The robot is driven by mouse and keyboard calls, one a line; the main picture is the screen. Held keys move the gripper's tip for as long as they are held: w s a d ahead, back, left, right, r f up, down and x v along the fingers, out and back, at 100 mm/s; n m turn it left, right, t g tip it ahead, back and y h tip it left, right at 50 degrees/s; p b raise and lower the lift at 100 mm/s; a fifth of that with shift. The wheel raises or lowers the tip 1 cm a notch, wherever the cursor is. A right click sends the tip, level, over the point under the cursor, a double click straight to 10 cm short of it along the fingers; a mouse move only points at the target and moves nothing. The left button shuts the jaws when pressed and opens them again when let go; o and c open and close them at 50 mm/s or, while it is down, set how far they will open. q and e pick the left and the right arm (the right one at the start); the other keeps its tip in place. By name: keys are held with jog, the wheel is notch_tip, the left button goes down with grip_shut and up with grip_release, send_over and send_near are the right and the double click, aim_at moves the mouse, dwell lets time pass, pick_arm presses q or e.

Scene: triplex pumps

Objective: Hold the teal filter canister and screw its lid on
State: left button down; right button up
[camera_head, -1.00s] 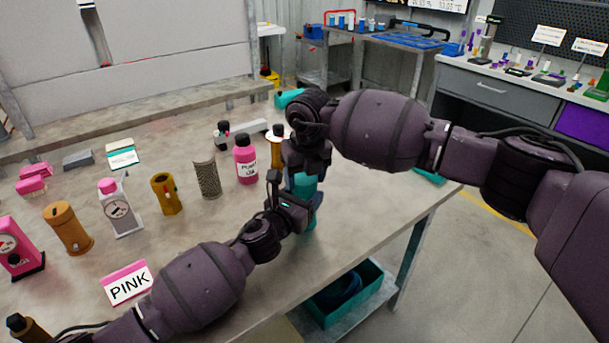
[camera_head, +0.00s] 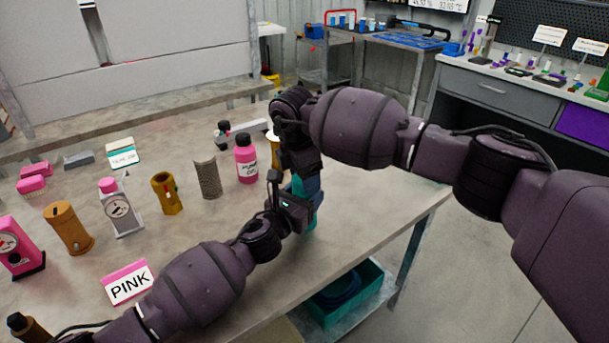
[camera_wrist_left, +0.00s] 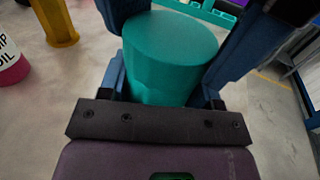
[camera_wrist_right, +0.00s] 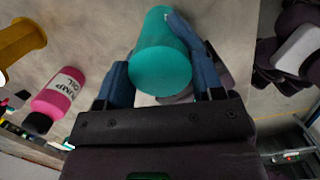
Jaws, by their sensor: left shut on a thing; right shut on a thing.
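The teal canister (camera_head: 311,222) stands upright near the table's right front edge, mostly hidden by my grippers. My left gripper (camera_head: 306,207) is shut around its body from the front. In the left wrist view the teal cylinder (camera_wrist_left: 165,75) sits between the blue fingers, its round top facing up. My right gripper (camera_head: 303,183) is just above the left one, shut on the teal lid at the top. In the right wrist view the teal round end (camera_wrist_right: 160,70) lies between the blue fingers. I cannot make out the seam between lid and body.
A pink oil bottle (camera_head: 246,160) and a mesh cylinder (camera_head: 207,180) stand left of the grippers. A yellow part (camera_head: 165,193), a gauge (camera_head: 122,212) and a PINK sign (camera_head: 128,283) are farther left. A teal bin (camera_head: 345,298) is below the table. The table's right end is clear.

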jog(key=m+g, duration=0.1)
jog(key=m, duration=0.5)
jog(key=o, duration=1)
jog(key=r, duration=0.4)
jog(key=a+r, duration=0.1)
jog(key=r, duration=0.7)
jog(key=shift+w+a, duration=0.1)
jog(key=shift+a, duration=0.3)
pick_arm(q)
jog(key=shift+c, duration=1.1)
grip_release()
jog(key=shift+s+a, duration=0.1)
